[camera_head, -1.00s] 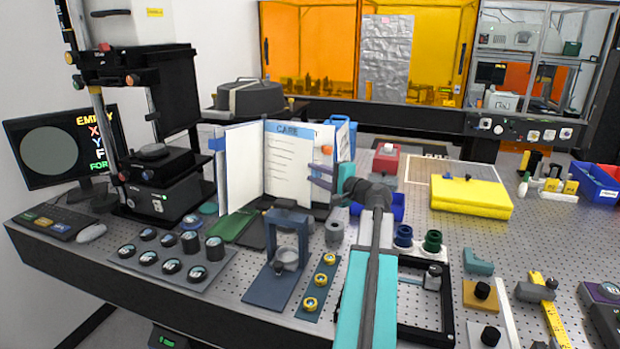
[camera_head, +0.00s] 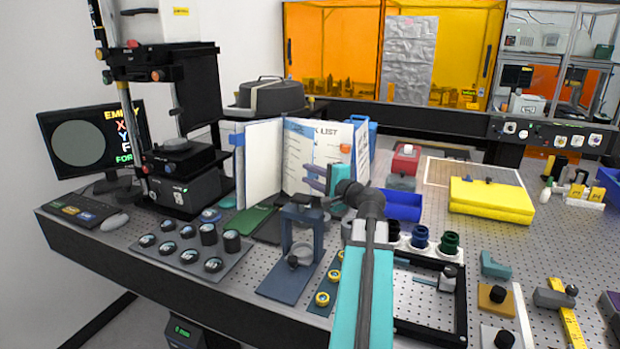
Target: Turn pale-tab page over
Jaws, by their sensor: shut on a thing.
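An open checklist book (camera_head: 262,165) stands upright on the bench, with white pages and a blue header strip. A page (camera_head: 298,155) stands partly lifted off the one behind it, whose heading shows "K LIST". My gripper (camera_head: 312,178) comes from the lower right, and its purple fingers are shut at the right edge of this lifted page. The pale tab itself cannot be made out; the fingers probably cover it. A blue tab (camera_head: 237,140) sticks out at the book's left edge, and an orange tab (camera_head: 346,148) shows at the right.
A blue-grey stand (camera_head: 300,225) and a plate of black weights (camera_head: 190,250) stand in front of the book. A blue bin (camera_head: 402,207) and a yellow case (camera_head: 490,200) lie to the right. A black instrument (camera_head: 185,185) stands close on the left.

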